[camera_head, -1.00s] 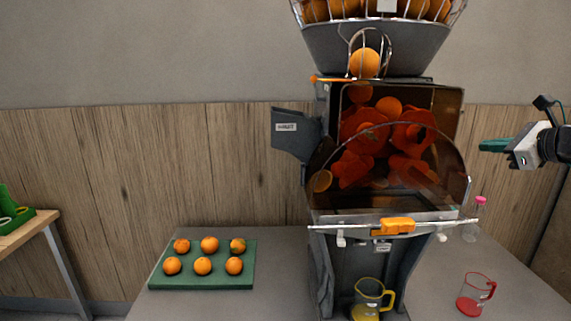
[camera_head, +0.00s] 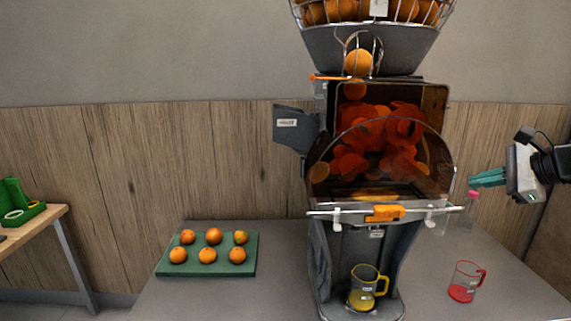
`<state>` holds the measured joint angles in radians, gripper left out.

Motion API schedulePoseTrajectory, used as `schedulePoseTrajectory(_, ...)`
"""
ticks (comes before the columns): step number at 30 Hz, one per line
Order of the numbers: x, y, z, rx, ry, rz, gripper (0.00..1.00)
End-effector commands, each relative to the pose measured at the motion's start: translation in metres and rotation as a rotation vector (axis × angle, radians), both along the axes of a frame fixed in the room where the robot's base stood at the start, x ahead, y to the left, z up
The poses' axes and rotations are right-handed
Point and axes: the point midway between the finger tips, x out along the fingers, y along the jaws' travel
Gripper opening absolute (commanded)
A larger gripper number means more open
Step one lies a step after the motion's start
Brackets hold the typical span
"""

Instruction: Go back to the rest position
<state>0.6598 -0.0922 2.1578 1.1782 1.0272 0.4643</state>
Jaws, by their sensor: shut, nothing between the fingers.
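My gripper (camera_head: 472,183) is at the right, in the air to the right of the juicer. Its green fingers point left and are shut with nothing between them. The juicer (camera_head: 318,262) stands on the grey counter, its clear front cover down over the orange and red inner parts. A yellow-handled jug (camera_head: 363,292) stands at the juicer's base below the spout, with yellow juice in it. A red-handled jug (camera_head: 464,283) stands on the counter to the right. My gripper touches none of these.
A green tray (camera_head: 164,270) with several oranges lies on the counter (camera_head: 285,290) left of the juicer. A wooden table (camera_head: 45,222) with a green holder (camera_head: 18,202) is at far left.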

Motion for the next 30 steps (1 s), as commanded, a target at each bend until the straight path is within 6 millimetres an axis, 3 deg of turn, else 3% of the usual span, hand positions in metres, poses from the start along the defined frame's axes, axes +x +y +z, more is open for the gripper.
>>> schedulePoseTrajectory(5,-0.048,0.050,-0.025,-0.224,0.061,0.284,0.00)
schedulePoseTrajectory(7,-0.077,0.073,-0.037,-0.338,0.086,0.440,0.00)
schedulePoseTrajectory(12,-0.177,0.124,-0.068,-0.706,0.153,0.966,0.00)
schedulePoseTrajectory(15,-0.227,0.133,-0.079,-0.908,0.178,1.239,0.00)
schedulePoseTrajectory(18,-0.260,0.134,-0.083,-1.070,0.183,1.416,0.00)
schedulePoseTrajectory(22,-0.278,0.142,-0.081,-1.188,0.142,1.503,0.00)
schedulePoseTrajectory(30,-0.279,0.154,-0.075,-1.221,0.086,1.530,0.00)
